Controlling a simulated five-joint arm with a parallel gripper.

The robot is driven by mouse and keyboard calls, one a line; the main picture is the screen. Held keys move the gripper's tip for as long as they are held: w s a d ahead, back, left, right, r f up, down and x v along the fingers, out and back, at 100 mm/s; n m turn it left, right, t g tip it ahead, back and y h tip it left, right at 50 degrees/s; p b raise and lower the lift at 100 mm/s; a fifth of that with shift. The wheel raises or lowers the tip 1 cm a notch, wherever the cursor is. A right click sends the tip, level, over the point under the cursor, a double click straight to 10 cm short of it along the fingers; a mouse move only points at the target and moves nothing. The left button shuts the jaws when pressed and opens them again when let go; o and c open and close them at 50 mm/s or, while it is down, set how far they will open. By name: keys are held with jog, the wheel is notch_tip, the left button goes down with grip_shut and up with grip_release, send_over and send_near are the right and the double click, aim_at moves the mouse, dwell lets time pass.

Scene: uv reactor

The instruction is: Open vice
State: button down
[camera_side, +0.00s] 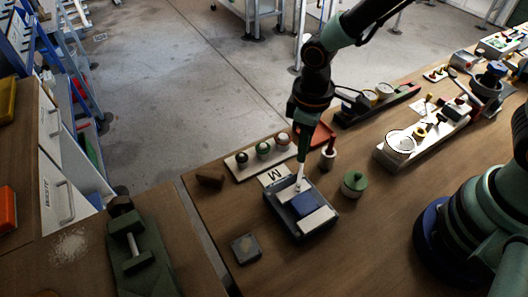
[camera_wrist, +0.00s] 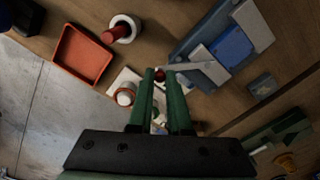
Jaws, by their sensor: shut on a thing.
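The vice (camera_side: 325,229) is a dark grey frame on the wooden table. A blue block (camera_side: 303,205) sits between its pale jaws, and the block also shows in the wrist view (camera_wrist: 231,46). A pale lever (camera_side: 298,184) stands up at the vice's back left corner. In the wrist view the lever (camera_wrist: 200,68) runs from the vice to between my fingertips. My gripper (camera_side: 302,160) points down from above and is shut on the lever's end. A red tip (camera_wrist: 159,75) shows between the green fingers, which hide part of the lever's end.
A green lidded jar (camera_side: 354,184) stands close right of the vice. A red-handled tool in a white holder (camera_side: 328,158) and a red tray (camera_wrist: 80,57) are behind it. A grey square (camera_side: 245,249) lies front left. A green machine (camera_side: 145,250) stands further left.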

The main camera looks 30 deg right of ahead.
jog(key=shift+r, duration=0.1)
jog(key=m, duration=0.1)
jog(key=s+d+m, duration=0.1)
jog(key=m, duration=0.1)
jog(key=shift+s, duration=0.1)
jog(key=m, duration=0.1)
jog(key=s+m, duration=0.1)
jog(key=shift+s+d+m, duration=0.2)
jog(key=shift+d+m, duration=0.1)
jog(key=shift+d, duration=0.05)
jog(key=s+m, duration=0.1)
jog(key=m, duration=0.1)
jog(key=s+m, duration=0.2)
jog(key=m, duration=0.1)
jog(key=shift+d, duration=0.15)
jog(key=shift+s+m, duration=0.4)
jog(key=shift+m, duration=0.1)
jog(key=c, duration=0.9)
grip_release()
jog(key=shift+o, duration=0.3)
jog(key=shift+w, duration=0.1)
